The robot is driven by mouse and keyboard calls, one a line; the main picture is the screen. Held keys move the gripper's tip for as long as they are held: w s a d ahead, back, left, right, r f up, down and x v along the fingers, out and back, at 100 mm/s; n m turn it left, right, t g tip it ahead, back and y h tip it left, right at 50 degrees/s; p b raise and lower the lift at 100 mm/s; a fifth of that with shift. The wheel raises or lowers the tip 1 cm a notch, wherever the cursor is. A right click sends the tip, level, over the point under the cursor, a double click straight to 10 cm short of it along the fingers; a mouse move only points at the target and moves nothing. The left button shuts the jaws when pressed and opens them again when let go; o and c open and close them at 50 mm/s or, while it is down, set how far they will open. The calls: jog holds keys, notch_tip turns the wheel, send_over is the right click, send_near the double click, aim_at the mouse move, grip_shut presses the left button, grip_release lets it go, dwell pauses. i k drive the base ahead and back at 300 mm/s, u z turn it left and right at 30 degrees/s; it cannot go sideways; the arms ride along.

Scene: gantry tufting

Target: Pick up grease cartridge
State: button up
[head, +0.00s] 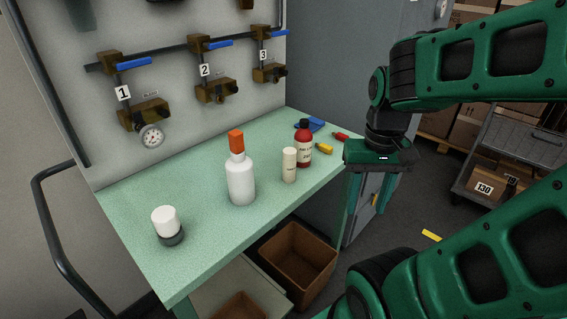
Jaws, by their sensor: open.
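A small cream cylinder with faint print, which looks like the grease cartridge (289,168), stands upright on the green bench top (205,238), toward its right front edge.
A white-and-dark jar (167,226) is at the front left. Tools with blue (314,124) and yellow (324,148) handles lie behind. A brown bin (297,265) sits below; valves (215,88) line the panel.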

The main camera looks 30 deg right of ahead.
aim_at(289, 161)
jog(key=u, duration=0.15)
jog(key=k, duration=2)
jog(key=z, duration=0.4)
jog(key=i, duration=1)
jog(key=z, duration=0.05)
